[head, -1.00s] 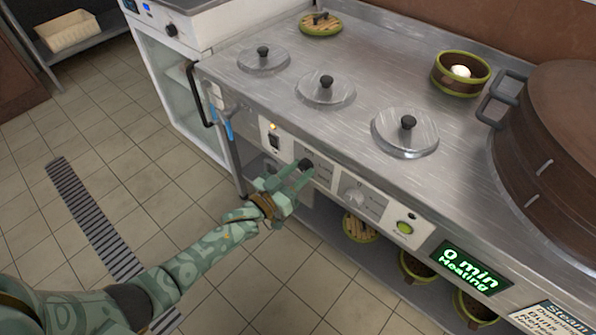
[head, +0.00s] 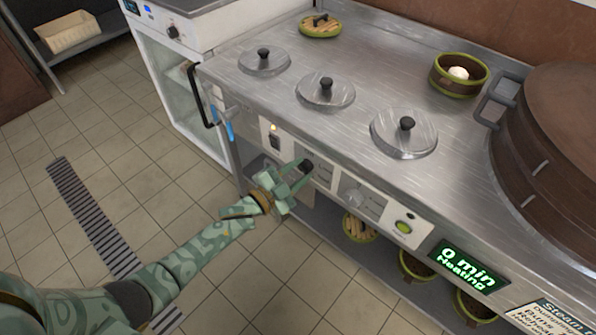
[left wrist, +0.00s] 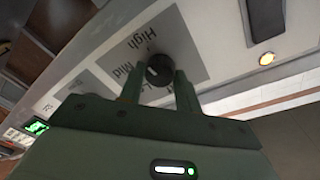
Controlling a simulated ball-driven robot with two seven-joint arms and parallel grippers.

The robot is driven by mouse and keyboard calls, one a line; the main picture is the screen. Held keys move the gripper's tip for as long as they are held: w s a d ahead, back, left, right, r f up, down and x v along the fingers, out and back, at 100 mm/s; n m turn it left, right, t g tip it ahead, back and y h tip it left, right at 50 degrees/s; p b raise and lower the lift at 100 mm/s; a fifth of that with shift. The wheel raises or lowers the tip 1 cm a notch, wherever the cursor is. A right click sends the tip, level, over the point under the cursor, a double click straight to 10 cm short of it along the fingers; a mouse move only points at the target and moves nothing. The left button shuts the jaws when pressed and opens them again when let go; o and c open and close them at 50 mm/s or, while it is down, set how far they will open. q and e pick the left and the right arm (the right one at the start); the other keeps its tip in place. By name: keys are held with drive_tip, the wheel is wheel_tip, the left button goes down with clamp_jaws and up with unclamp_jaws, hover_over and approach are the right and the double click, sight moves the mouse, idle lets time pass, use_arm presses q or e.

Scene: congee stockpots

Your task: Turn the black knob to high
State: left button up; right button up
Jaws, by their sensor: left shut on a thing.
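The black knob (head: 305,166) is on the front panel of the steel counter. In the left wrist view the knob (left wrist: 160,66) sits between my two fingers, on a grey plate (left wrist: 128,62) printed with High, Mid and a partly hidden third label. A pale mark shows on the knob near the Mid side; its exact setting is hard to tell. My left gripper (head: 299,174) is shut on the knob, and its fingers also show in the left wrist view (left wrist: 159,84). They hide part of the plate. My right gripper is not in view.
A black switch (head: 274,140) and black handle (head: 198,96) are left.

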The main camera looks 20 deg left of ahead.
use_arm(q)
drive_tip(key=shift+m, duration=1.1)
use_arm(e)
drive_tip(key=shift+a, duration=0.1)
use_arm(q)
drive_tip(key=o, duration=1)
drive_tip(key=shift+s, duration=0.1)
drive_tip(key=shift+s+a, duration=0.15)
drive_tip(key=shift+s, duration=0.1)
drive_tip(key=p+v, duration=0.4)
drive_tip(key=v, duration=1.1)
drive_tip(key=shift+s+a+r, duration=0.1)
drive_tip(key=shift+s, duration=0.15)
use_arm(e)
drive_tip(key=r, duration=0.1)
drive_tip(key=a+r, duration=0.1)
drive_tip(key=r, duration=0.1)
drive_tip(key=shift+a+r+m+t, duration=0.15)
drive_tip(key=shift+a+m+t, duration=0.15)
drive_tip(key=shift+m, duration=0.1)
